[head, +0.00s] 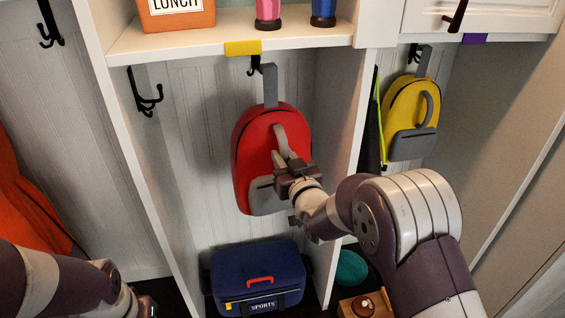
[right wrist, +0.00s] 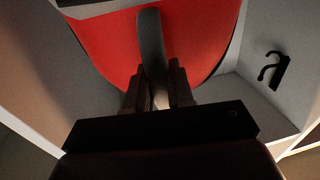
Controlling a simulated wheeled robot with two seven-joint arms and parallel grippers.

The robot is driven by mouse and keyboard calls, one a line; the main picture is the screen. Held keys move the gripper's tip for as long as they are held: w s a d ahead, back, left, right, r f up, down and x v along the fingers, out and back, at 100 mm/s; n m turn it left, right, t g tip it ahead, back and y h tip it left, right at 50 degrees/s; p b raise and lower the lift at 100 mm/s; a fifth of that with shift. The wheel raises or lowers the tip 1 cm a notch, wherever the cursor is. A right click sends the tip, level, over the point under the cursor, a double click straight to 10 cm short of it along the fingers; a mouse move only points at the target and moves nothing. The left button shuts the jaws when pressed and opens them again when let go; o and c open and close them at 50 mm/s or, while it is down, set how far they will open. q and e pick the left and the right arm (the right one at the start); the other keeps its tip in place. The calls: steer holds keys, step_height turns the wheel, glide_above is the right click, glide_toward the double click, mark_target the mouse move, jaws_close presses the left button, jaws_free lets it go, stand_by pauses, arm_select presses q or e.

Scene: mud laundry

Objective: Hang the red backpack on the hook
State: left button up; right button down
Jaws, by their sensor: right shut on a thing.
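The red backpack (head: 255,135) is upright in the middle cubby in the head view, with a grey top loop (head: 270,85) and a grey front handle. My right gripper (head: 283,168) is shut on that front handle. In the right wrist view the handle (right wrist: 151,45) runs between the fingers (right wrist: 160,88), with the red cloth (right wrist: 107,40) behind. A black hook (head: 254,66) is at the cubby's back, just left of the loop's top; I cannot tell whether the loop is on it. My left arm shows at the lower left, its gripper (head: 145,303) mostly cut off and dark.
Another black hook (head: 145,92) is on the cubby's left side and shows no load. A yellow backpack (head: 408,112) hangs in the right cubby. A blue sports bag (head: 258,274) sits below the red backpack. A shelf (head: 220,40) with a yellow tag is above. White dividers flank the cubby.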

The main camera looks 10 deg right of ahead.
mark_target(278, 142)
steer(key=w, duration=0.6)
steer(key=shift+w, duration=0.25)
steer(key=w, duration=0.4)
steer(key=shift+w+f, duration=0.15)
steer(key=shift+w, duration=0.15)
steer(key=shift+w+b, duration=0.45)
steer(key=shift+w, duration=0.25)
steer(key=shift+w+r, duration=0.2)
steer(key=shift+w, duration=0.5)
steer(key=shift+b, duration=0.35)
steer(key=shift+w, duration=0.1)
steer(key=shift+b, duration=0.3)
